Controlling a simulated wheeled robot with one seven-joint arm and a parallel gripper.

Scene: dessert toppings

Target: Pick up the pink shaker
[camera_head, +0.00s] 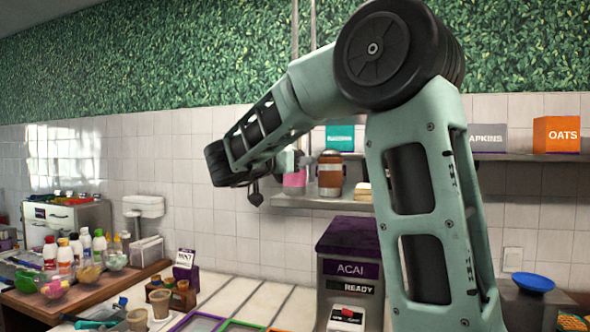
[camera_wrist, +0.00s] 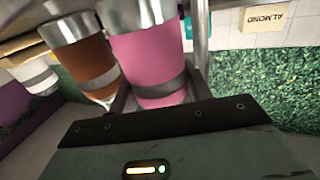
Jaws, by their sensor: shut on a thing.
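The pink shaker (camera_wrist: 150,60) with silver bands stands between the fingers of my gripper (camera_wrist: 160,93) in the wrist view. In the head view the pink shaker (camera_head: 295,180) shows as a small pink patch at the left end of the wall shelf, partly hidden by my gripper (camera_head: 290,163). I cannot tell whether its base touches the shelf.
A brown-orange shaker (camera_head: 330,176) stands close beside the pink one; it also shows in the wrist view (camera_wrist: 88,62). An ACAI machine (camera_head: 350,262) stands below.

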